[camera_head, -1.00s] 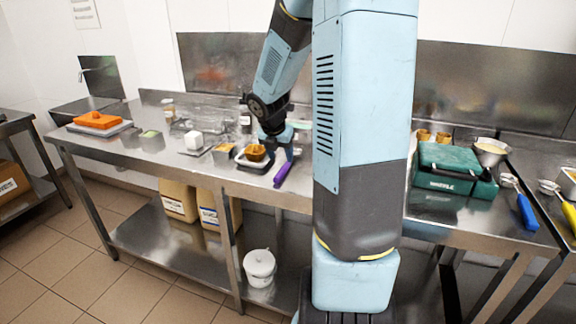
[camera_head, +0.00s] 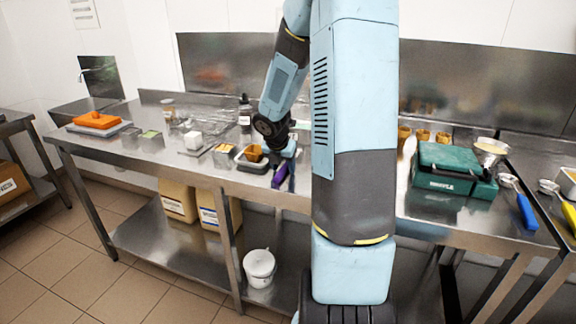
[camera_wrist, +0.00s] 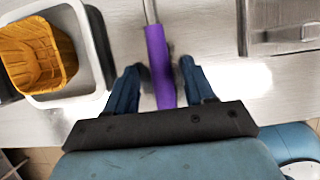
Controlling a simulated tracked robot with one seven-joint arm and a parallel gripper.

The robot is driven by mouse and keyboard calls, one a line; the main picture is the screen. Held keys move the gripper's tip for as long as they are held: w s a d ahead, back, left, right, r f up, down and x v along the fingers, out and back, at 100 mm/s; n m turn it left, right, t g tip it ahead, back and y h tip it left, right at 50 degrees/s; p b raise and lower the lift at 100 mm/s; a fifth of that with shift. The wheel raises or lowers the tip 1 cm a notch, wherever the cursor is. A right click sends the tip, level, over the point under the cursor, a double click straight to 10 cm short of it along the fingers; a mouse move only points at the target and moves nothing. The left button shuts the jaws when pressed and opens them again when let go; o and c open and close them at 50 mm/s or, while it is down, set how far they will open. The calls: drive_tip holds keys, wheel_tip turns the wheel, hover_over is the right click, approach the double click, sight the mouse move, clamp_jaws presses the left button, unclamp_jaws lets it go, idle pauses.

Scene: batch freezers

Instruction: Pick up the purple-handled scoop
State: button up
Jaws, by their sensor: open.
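The purple-handled scoop (camera_head: 279,177) lies at the front edge of the steel counter in the head view. In the wrist view its purple handle (camera_wrist: 159,66) runs between my two fingers, with a thin metal shaft above it. Its bowl end is out of the wrist view. My gripper (camera_wrist: 155,78) is open, one blue finger on each side of the handle, with a gap visible on both sides. In the head view my gripper (camera_head: 287,165) is over the handle and partly hides it.
A white tray (camera_wrist: 91,98) holding an orange-brown cup (camera_wrist: 42,55) stands just left of the scoop. A green case (camera_head: 445,170), a blue-handled scoop (camera_head: 526,210) and a yellow-handled scoop (camera_head: 569,213) are to the right. An orange block (camera_head: 97,121) lies far left.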

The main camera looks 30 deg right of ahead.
clamp_jaws()
idle(0.4)
